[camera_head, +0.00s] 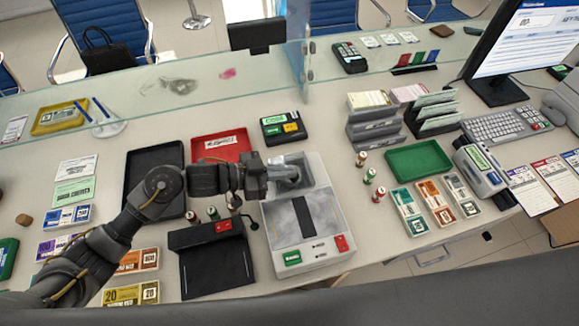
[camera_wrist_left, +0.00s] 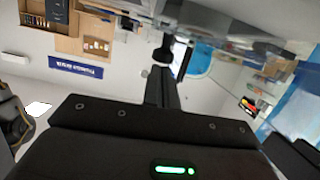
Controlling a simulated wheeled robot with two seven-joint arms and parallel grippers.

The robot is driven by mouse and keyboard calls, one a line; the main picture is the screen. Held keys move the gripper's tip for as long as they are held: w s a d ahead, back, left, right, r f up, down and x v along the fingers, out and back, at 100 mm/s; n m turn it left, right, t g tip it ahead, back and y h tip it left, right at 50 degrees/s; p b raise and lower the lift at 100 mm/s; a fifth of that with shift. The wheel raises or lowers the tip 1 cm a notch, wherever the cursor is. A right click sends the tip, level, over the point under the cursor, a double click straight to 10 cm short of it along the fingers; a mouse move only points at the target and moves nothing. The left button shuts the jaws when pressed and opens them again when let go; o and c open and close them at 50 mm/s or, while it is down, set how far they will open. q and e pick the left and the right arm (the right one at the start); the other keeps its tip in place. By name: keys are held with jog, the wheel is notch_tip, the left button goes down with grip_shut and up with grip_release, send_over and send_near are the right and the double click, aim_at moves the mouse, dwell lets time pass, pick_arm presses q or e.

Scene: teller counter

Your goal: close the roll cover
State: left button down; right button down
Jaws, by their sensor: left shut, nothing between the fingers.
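A light grey machine (camera_head: 332,222) stands on the counter just right of centre, with a dark slot and green and red labels. At its back end is a grey recess with a grey part (camera_head: 297,160), which looks like the roll cover. How far it is open I cannot tell, since my gripper hides part of it. My left gripper (camera_head: 286,178) reaches in from the left and is at this recess, with nothing held. Whether it touches the cover I cannot tell. The left wrist view shows its fingers (camera_wrist_left: 162,88) together. My right gripper is out of view.
A black device (camera_head: 215,260) stands close left of the machine, with small stamps behind it. A red tray (camera_head: 218,144) and a black tray (camera_head: 150,168) lie to the left. A green tray (camera_head: 418,160) lies to the right. A glass screen (camera_head: 200,90) runs behind.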

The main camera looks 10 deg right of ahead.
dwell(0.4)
pick_arm(q)
jog(key=shift+r+p, duration=0.45)
jog(key=shift+p, duration=0.1)
notch_tip(320, 180, up, 4)
jog(key=p, duration=0.4)
jog(key=shift+w, duration=0.1)
jog(key=shift+a+f+b, duration=0.25)
jog(key=shift+a+b, duration=0.25)
jog(key=shift+a, duration=0.1)
jog(key=shift+a+f+b, duration=0.2)
jog(key=shift+a+b, duration=0.25)
jog(key=shift+a, duration=0.1)
jog(key=b+v, duration=0.2)
jog(key=v, duration=0.6)
jog(key=shift+r, duration=0.2)
jog(key=shift+d, duration=0.1)
